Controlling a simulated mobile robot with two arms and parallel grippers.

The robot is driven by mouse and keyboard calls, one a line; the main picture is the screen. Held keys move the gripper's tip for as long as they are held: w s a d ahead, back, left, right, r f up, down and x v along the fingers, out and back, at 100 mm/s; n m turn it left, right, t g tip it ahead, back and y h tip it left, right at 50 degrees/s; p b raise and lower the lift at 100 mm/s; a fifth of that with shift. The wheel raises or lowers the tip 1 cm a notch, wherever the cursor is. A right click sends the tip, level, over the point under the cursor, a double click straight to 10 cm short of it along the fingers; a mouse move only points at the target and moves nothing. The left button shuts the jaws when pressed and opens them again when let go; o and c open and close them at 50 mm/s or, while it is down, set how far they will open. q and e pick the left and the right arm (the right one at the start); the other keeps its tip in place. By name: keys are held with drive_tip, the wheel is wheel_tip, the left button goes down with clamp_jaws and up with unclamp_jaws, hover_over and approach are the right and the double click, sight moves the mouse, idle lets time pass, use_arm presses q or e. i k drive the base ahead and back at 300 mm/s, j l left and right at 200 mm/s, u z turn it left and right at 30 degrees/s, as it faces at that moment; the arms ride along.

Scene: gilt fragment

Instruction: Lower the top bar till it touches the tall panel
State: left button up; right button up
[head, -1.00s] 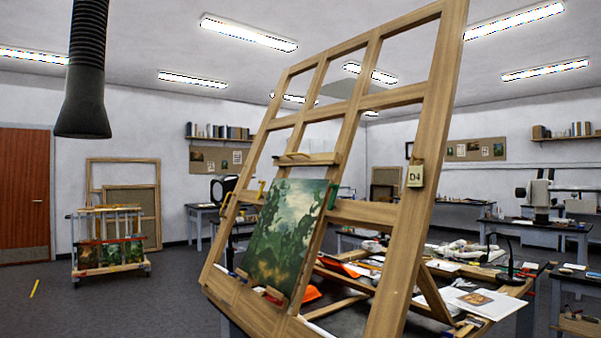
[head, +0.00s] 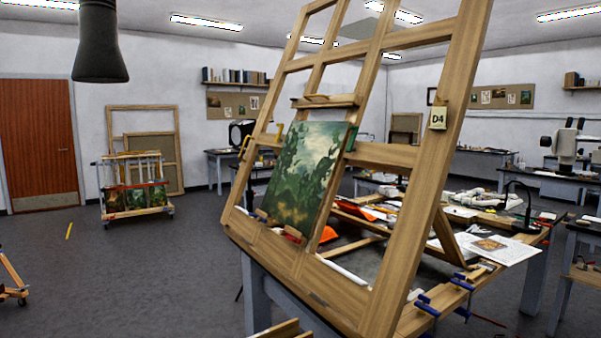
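A large wooden easel frame (head: 408,210) leans back on a grey-legged table and carries a D4 tag (head: 438,118). The tall panel, a green landscape painting (head: 303,178), stands tilted on small blocks at the frame's lower rail. The top bar (head: 327,102) is a short wooden crosspiece on the frame above the panel. A gap shows between the bar and the panel's upper edge. Neither of my grippers is in view.
The table (head: 258,290) behind the frame holds papers, orange cloth and blue clamps (head: 428,306). A wheeled painting rack (head: 134,190) stands at the left. A dark duct (head: 99,45) hangs at upper left. The grey floor (head: 130,270) at left is mostly clear.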

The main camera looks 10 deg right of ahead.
sight(319, 100)
drive_tip(key=i+j+u, duration=0.3)
drive_tip(key=i+j, duration=0.15)
drive_tip(key=i+j+u, duration=0.3)
drive_tip(key=i+j, duration=0.2)
drive_tip(key=i+j+u, duration=0.3)
drive_tip(key=i, duration=0.2)
drive_tip(key=i+j+u, duration=0.3)
drive_tip(key=i, duration=0.25)
drive_tip(key=i+l+z, duration=0.15)
drive_tip(key=i+z, duration=0.3)
drive_tip(key=i, duration=0.2)
drive_tip(key=i+j+z, duration=0.1)
drive_tip(key=i+z, duration=0.35)
drive_tip(key=i, duration=0.2)
drive_tip(key=i+j+z, duration=0.45)
drive_tip(key=i, duration=0.2)
drive_tip(key=i+l, duration=0.05)
drive_tip(key=l, duration=0.05)
